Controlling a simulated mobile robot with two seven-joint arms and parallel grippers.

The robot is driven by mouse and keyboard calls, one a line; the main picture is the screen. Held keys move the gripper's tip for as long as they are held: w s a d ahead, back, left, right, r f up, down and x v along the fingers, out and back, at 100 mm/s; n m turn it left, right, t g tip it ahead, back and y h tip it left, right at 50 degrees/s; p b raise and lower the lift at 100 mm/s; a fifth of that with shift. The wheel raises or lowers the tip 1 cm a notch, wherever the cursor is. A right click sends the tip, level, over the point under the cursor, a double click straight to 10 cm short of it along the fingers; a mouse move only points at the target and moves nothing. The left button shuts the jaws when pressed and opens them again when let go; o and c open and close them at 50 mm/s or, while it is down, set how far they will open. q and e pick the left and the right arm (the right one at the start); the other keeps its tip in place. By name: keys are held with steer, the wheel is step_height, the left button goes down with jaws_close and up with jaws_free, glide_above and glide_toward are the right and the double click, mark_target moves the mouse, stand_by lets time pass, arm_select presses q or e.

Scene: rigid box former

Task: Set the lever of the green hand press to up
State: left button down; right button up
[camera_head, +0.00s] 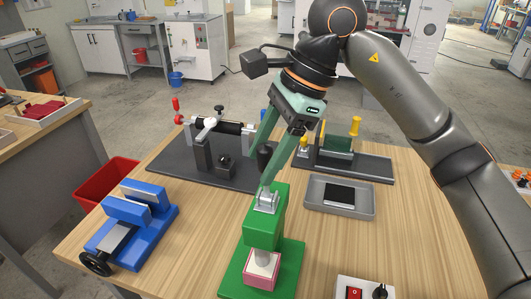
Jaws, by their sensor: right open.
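The green hand press (264,232) stands at the front middle of the wooden table. It has a grey metal bracket (266,201) on top and a pale ram over a pink-edged block at its base. A dark upright cylinder (265,157) shows just above and behind the bracket, between my gripper's fingers in the picture; it looks like the lever's grip, but the fingers partly hide it. My right gripper (259,165) reaches down from above, open, with its green fingers by the top of the press. Contact with the lever cannot be told. My left gripper is out of view.
A blue vise (133,225) with a black handwheel is at left. A dark plate with a clamp fixture (205,150) is behind. A grey tray (339,197) and a yellow-handled fixture (345,155) are at right. A switch box (360,289) is at the front edge.

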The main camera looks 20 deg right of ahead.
jaws_close()
stand_by(0.3)
stand_by(1.1)
